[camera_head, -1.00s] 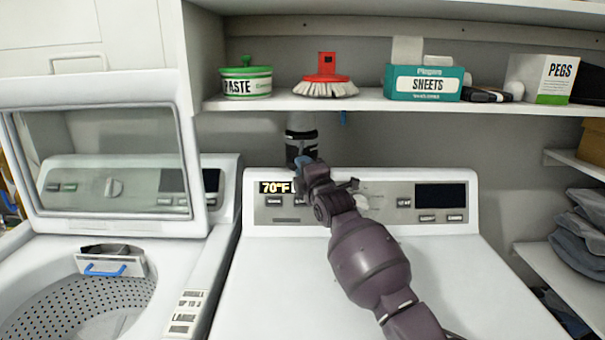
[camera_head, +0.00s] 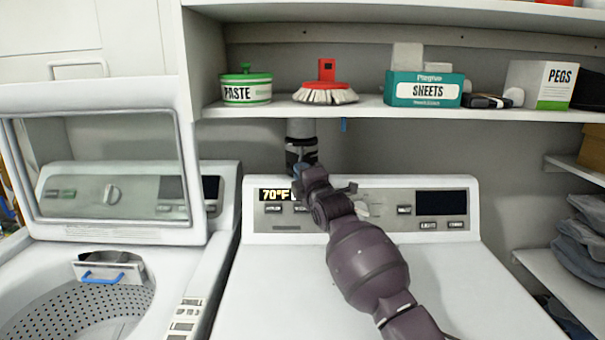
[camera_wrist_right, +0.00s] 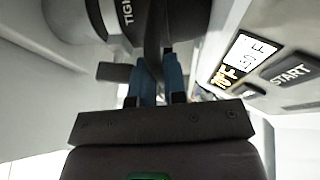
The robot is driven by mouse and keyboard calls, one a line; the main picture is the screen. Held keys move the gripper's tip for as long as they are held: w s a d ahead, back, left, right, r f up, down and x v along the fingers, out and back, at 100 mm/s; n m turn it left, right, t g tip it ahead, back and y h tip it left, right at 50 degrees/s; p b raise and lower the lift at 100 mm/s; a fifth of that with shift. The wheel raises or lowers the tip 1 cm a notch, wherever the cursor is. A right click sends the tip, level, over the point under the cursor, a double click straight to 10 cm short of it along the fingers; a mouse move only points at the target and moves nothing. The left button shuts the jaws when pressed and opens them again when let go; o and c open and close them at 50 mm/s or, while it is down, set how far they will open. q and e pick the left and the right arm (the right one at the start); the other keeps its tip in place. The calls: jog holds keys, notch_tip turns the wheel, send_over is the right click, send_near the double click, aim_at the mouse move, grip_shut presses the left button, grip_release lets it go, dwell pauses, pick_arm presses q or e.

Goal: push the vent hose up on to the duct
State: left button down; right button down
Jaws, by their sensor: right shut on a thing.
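The duct (camera_head: 301,129) is a pale grey pipe coming down from under the shelf behind the dryer. The vent hose's dark end with a pale band (camera_head: 301,150) is right below it; I cannot tell how far the two overlap. My right gripper (camera_head: 304,169) reaches over the dryer's panel to the hose end. In the right wrist view its blue fingers (camera_wrist_right: 160,72) are shut on a dark part of the hose end (camera_wrist_right: 153,40), beside a dark collar with partly visible white lettering (camera_wrist_right: 126,12). The lower hose is hidden behind the dryer. My left gripper is out of view.
The dryer (camera_head: 262,290) with its lit panel stands below my right arm. A shelf (camera_head: 365,108) above holds a paste tub (camera_head: 246,94), a brush (camera_head: 325,95), a sheets box (camera_head: 424,90) and a pegs box (camera_head: 540,84). An open washer (camera_head: 150,255) is at left.

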aim_at(302, 154)
notch_tip(302, 154, up, 3)
jog(key=shift+r+p, duration=0.1)
jog(key=shift+p, duration=0.4)
jog(key=shift+r, duration=0.1)
jog(key=c, duration=1.5)
grip_release()
jog(key=shift+o, duration=0.3)
jog(key=shift+f, duration=0.2)
